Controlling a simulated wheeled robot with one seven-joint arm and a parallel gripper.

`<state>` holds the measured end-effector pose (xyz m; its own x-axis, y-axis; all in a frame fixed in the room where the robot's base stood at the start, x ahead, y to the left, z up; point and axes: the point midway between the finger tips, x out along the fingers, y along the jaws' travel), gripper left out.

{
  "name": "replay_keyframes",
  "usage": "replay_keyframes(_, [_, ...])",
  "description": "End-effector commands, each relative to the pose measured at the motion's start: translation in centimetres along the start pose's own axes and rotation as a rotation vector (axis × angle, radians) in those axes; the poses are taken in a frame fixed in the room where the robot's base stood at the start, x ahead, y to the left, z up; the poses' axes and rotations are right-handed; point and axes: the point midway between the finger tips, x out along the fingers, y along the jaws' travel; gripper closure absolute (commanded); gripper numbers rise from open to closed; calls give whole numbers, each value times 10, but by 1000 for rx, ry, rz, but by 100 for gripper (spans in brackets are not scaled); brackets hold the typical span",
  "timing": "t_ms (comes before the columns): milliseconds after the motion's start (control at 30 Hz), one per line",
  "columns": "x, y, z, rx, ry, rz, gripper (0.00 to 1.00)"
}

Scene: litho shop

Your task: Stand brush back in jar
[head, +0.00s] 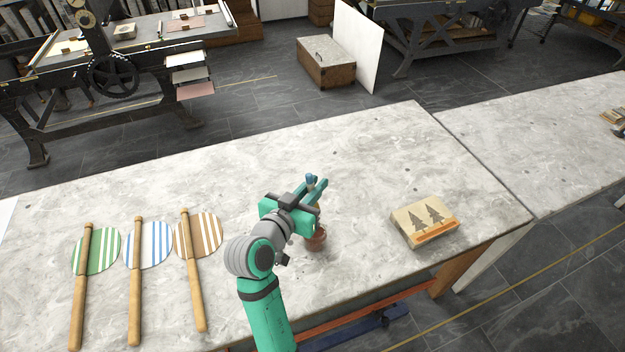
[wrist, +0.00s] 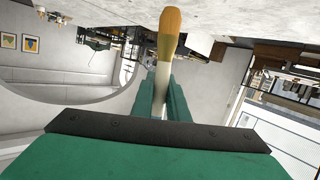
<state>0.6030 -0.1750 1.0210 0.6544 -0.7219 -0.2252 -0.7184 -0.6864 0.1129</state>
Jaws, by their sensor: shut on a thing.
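My gripper (head: 316,188) is shut on a brush (head: 311,179), above the stone-topped table near its front edge. The jar does not show in the wrist view.
Three round striped paddles with wooden handles, green (head: 97,250), blue (head: 149,246) and brown (head: 199,236), lie at left. A box with two printed trees (head: 425,222) lies to the right. The tabletop (head: 350,150) behind my gripper is clear.

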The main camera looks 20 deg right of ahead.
Motion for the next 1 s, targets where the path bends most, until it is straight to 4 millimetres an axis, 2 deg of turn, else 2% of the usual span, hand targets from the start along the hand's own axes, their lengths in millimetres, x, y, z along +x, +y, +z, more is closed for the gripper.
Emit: replay_keyframes(1000, [14, -9, 68, -4, -1, -3, 100])
